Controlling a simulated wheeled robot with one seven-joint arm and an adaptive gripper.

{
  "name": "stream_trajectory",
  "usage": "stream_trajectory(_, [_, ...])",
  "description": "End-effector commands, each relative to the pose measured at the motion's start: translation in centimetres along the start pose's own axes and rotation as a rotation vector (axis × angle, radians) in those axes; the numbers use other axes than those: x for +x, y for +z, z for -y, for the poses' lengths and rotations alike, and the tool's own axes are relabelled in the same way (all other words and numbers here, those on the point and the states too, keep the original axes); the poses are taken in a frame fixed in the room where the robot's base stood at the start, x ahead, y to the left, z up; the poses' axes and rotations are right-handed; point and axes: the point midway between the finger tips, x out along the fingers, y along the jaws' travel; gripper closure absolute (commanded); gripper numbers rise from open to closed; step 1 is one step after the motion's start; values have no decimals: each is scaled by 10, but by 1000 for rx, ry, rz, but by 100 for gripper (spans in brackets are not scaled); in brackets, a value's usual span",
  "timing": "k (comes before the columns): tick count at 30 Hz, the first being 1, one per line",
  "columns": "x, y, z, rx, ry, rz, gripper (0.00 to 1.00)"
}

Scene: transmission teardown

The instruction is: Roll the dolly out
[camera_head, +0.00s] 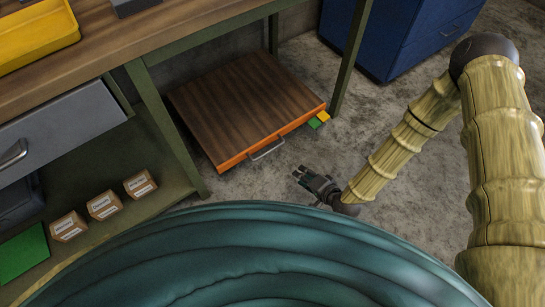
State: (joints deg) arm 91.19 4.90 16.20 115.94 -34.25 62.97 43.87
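The dolly (245,105) is a low, flat wooden platform with an orange front edge. It sits on the floor under the workbench, between the green bench legs. A metal pull handle (267,149) is on its front edge, facing me. My gripper (301,174) is low over the floor, a little to the right of and nearer than the handle, apart from it. Its two fingers point toward the dolly side and look parted, with nothing between them. The dolly's wheels are hidden.
Green bench legs (167,125) and (351,58) flank the dolly. Green and yellow blocks (319,119) are at its right front corner. A blue cabinet (400,35) stands behind at the right. Small boxes (103,205) sit on the lower shelf at left. Bare concrete floor lies in front.

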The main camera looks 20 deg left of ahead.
Motion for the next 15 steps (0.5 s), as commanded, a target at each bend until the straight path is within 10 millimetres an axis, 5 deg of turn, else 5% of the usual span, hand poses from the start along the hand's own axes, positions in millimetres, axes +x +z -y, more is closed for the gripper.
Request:
stream_trajectory(1, [21, 1, -12, 18, -36, -8, 66])
stream_trajectory(6, [64, -1, -13, 87, -161, -20, 66])
stream_trajectory(15, [113, -5, -8, 184, -336, -21, 66])
